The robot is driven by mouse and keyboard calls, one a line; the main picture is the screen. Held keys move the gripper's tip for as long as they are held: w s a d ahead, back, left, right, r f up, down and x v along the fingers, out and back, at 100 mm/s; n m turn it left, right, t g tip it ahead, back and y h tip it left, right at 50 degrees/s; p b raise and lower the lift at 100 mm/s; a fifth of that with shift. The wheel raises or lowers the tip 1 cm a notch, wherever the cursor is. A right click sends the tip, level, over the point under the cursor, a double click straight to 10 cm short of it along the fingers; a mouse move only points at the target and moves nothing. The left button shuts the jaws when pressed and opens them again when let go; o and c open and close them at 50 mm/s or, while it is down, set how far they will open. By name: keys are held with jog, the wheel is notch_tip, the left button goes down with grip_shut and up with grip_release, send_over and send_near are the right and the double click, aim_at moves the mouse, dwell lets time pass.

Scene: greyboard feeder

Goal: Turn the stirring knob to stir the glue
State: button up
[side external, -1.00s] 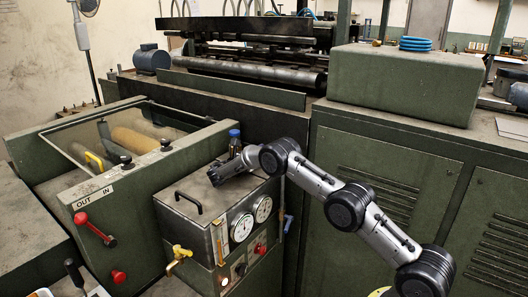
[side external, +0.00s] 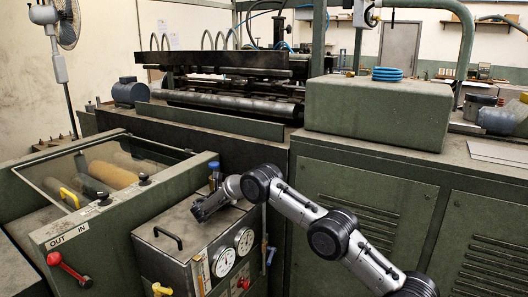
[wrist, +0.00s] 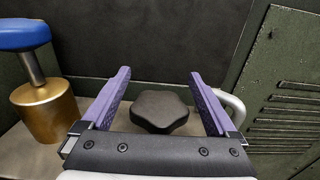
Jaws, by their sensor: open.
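A black lobed knob (wrist: 160,110) shows in the wrist view, in the middle of the picture between my two purple fingers. My gripper (wrist: 160,74) is open, with a gap on both sides of the knob and no contact visible. In the side external view my gripper (side external: 197,213) is low over the top of the green metal box (side external: 150,233). The knob cannot be made out there. I cannot tell how far the fingertips are above or below the knob's height.
A brass cylinder (wrist: 50,112) with a blue cap (wrist: 25,34) stands left of my gripper. A pale curved bar (wrist: 234,104) is close to the right finger. A black handle (side external: 168,237) is on the box; gauges (side external: 224,261) and a yellow tap (side external: 160,289) are on its front.

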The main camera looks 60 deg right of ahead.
jog(key=n+t, duration=0.2)
jog(key=t, duration=0.1)
jog(key=shift+w, duration=0.2)
jog(key=a, duration=0.5)
jog(key=s+a, duration=0.1)
jog(key=a, duration=0.1)
jog(key=shift+s+a, duration=0.1)
jog(key=shift+a, duration=0.25)
jog(key=s+d+r+m+g+y, duration=0.35)
jog(key=s+r+m, duration=0.25)
jog(key=s+r, duration=0.2)
jog(key=s+d+r+m+g+y, duration=0.3)
jog(key=s+d+r+m+y, duration=0.1)
jog(key=s+r+m, duration=0.3)
jog(key=s+a+r+m+t+y, duration=0.1)
jog(key=a+r+m+t+y, duration=0.2)
jog(key=a, duration=0.9)
jog(key=shift+s+r+t+y, duration=0.3)
jog(key=shift+r+t+y, duration=1.05)
jog(key=shift+r+y, duration=0.9)
jog(key=shift+f, duration=0.25)
